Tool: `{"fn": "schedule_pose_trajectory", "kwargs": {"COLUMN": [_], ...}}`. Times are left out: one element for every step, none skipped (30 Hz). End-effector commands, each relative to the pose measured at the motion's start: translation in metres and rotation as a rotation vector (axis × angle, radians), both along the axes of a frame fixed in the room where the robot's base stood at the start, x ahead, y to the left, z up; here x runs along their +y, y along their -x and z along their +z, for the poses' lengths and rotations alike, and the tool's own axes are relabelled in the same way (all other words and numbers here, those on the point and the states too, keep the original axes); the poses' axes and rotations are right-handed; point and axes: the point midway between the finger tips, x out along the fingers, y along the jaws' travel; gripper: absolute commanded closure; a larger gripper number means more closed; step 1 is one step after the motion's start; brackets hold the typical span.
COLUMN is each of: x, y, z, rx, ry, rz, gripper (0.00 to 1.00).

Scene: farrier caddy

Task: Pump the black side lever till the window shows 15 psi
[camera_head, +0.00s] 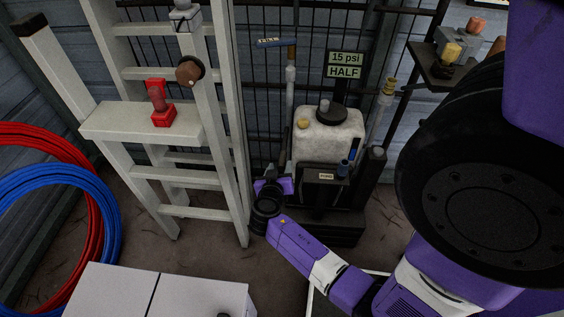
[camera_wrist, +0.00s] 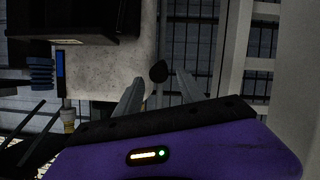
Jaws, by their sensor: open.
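A black knob on a thin stem (camera_wrist: 158,71), apparently the side lever's end, shows in the wrist view. My gripper (camera_wrist: 160,80) is open, with its two grey fingers either side of the knob; I cannot tell whether they touch it. In the head view my gripper (camera_head: 272,187) is low at the tank's left, where it hides the lever. A small pale label (camera_head: 326,177) on the black front is too small to read.
A sign (camera_head: 345,65) behind the tank reads "15 psi HALF". A white ladder (camera_head: 185,170) with a red object (camera_head: 160,105) stands close left of my gripper. Red and blue hoses (camera_head: 65,190) hang far left. A white-topped box (camera_head: 190,290) is in front.

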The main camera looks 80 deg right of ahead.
Motion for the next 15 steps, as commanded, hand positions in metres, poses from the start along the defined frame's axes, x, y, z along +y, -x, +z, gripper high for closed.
{"fn": "schedule_pose_trajectory", "kwargs": {"x": [-0.009, -0.013, -0.019, -0.023, -0.027, -0.032, -0.036, -0.039, -0.043, -0.045, -0.047, -0.049, -0.050, -0.051, -0.052], "y": [0.000, 0.000, 0.000, -0.001, 0.000, 0.000, -0.001, -0.001, -0.001, -0.001, -0.001, -0.001, -0.001, -0.001, -0.001], "z": [-0.003, -0.005, -0.007, -0.009, -0.010, -0.013, -0.014, -0.015, -0.017, -0.018, -0.019, -0.020, -0.020, -0.020, -0.021], "rx": [-0.001, 0.000, 0.000, 0.000, 0.000, 0.000, 0.000, -0.001, -0.001, 0.000, 0.000, 0.000, 0.000, 0.000, -0.001], "ry": [0.000, 0.000, 0.000, -0.001, 0.000, -0.001, -0.001, -0.001, -0.001, -0.001, -0.001, -0.001, -0.001, -0.001, -0.002], "rz": [-0.004, -0.002, -0.002, -0.002, -0.002, -0.003, -0.002, -0.001, -0.001, 0.001, 0.001, 0.001, 0.001, 0.001, 0.002], "gripper": [0.54, 0.54, 0.54, 0.54, 0.54, 0.54, 0.54, 0.54, 0.54, 0.54, 0.54, 0.54, 0.54, 0.54, 0.54]}}
